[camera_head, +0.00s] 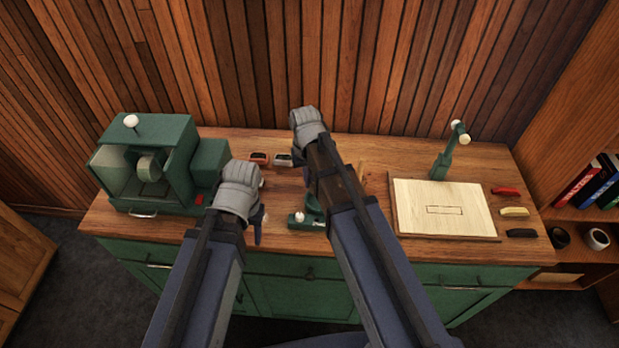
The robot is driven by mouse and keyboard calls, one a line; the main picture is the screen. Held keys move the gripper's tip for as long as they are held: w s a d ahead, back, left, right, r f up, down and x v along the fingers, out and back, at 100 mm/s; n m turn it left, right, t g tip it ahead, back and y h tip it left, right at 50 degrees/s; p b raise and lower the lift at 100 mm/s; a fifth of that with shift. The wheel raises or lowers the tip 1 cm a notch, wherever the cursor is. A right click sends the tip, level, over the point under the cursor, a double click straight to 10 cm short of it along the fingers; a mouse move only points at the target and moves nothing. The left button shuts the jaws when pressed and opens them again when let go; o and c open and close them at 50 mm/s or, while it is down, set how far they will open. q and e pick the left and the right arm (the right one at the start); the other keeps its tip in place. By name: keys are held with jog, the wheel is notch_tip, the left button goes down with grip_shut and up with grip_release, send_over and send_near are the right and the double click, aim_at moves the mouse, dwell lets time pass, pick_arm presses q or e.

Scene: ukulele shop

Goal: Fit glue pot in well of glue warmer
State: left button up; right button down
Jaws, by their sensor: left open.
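My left gripper (256,208) is over the front middle of the wooden bench, open, with its dark fingers mostly hidden by its grey housing. My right gripper (303,158) is further back, right of the left one; its fingers are largely hidden behind its housing and arm, so I cannot tell what is between them. A small green device with a pale round knob (300,218) sits on the bench between my arms, partly covered by my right arm; I cannot tell if it is the glue warmer. I cannot make out the glue pot.
A large green machine (190,148) stands at the bench's left. A small reddish tray (260,158) and a grey one (283,160) lie near the back. On the right are a pale board (440,195), a green lamp (443,160) and small coloured pieces (514,212).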

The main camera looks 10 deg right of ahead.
jog(key=shift+s+r, duration=0.1)
dwell(0.3)
jog(key=shift+f, duration=0.2)
notch_tip(320, 180, down, 6)
jog(key=b, duration=0.6)
jog(key=shift+f+b, duration=0.15)
jog(key=shift+b, duration=0.15)
dwell(0.6)
jog(key=c, duration=0.7)
grip_release()
